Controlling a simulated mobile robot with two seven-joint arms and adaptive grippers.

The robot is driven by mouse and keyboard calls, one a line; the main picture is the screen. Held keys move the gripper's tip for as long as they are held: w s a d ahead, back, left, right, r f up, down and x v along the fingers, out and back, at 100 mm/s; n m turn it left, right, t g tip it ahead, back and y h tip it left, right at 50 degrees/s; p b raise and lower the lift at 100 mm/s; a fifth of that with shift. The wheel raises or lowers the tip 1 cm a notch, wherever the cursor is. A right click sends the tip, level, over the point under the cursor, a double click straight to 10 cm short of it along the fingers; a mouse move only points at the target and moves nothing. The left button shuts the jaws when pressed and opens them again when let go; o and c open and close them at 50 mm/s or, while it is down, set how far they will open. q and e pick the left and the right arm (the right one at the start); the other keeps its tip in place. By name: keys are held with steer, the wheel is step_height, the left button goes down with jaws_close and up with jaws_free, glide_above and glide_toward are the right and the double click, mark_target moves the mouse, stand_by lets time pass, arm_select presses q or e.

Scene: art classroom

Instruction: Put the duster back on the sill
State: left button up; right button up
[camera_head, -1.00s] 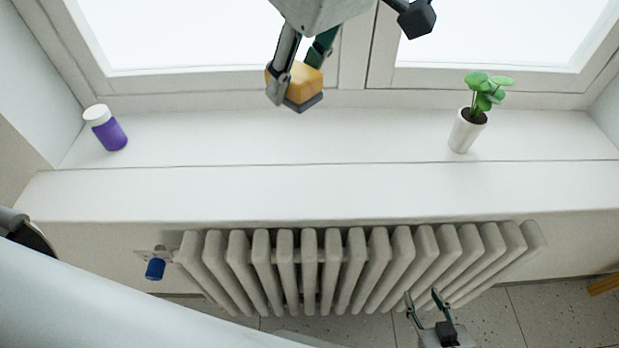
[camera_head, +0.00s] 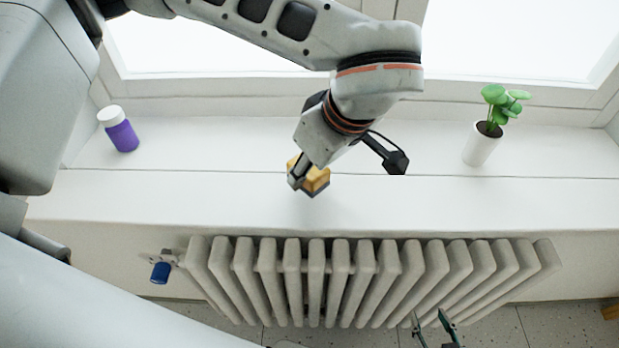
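The duster (camera_head: 318,181) is a small yellow block with a dark grey underside. My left gripper (camera_head: 306,177) is shut on it; the fingers and wrist hide part of it. In the picture the duster lies over the front part of the white sill (camera_head: 200,201); I cannot tell whether it touches the sill. My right gripper (camera_head: 430,318) is at the bottom edge, in front of and below the radiator, with its two fingertips apart and nothing between them.
A purple jar with a white lid (camera_head: 123,134) stands at the sill's left end. A green plant in a white pot (camera_head: 481,146) stands towards the right. Below is a ribbed radiator (camera_head: 365,280) with a blue valve knob (camera_head: 160,272).

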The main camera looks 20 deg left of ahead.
arm_select(q)
steer(key=shift+f, duration=1.5)
steer(key=shift+f, duration=0.2)
steer(key=o, duration=1.1)
steer(key=shift+c, duration=0.2)
steer(key=shift+d+r, duration=0.1)
steer(key=shift+r, duration=0.45)
steer(key=v, duration=1.1)
